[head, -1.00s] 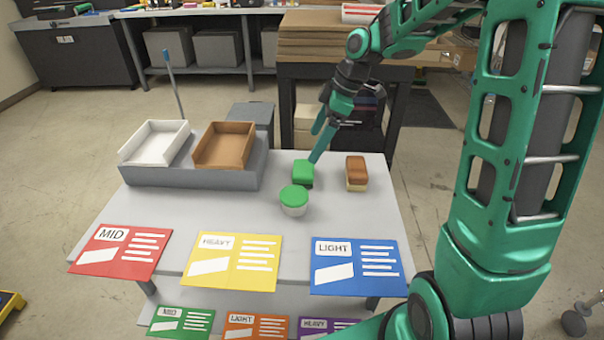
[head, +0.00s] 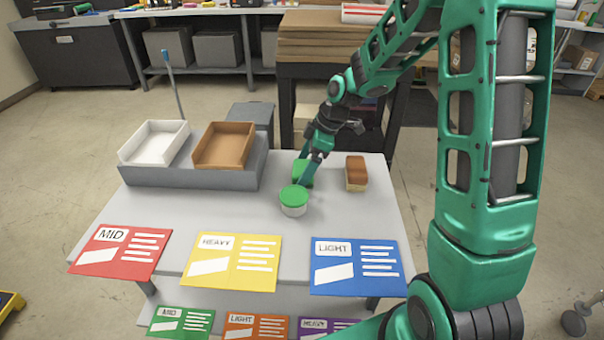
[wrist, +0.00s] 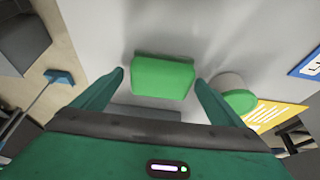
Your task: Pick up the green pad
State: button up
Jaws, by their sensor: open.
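The green pad (wrist: 162,77) is a small green block on the grey table. In the wrist view it lies between and just beyond the two open fingers of my gripper (wrist: 161,75), with a gap on each side. In the head view the green pad (head: 299,168) is partly hidden by my gripper (head: 303,170), which reaches down over it. My gripper is empty.
A round white tub with a green lid (head: 293,200) stands close in front of the pad. A brown-topped block (head: 356,173) stands to the right. A white tray (head: 154,144) and a brown tray (head: 224,146) sit at the back left. Coloured cards (head: 230,262) line the front edge.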

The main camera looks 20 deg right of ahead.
aim_at(303, 167)
jog(key=shift+c, duration=0.7)
jog(key=c, duration=1)
notch_tip(303, 167, up, 10)
jog(key=shift+f, duration=0.1)
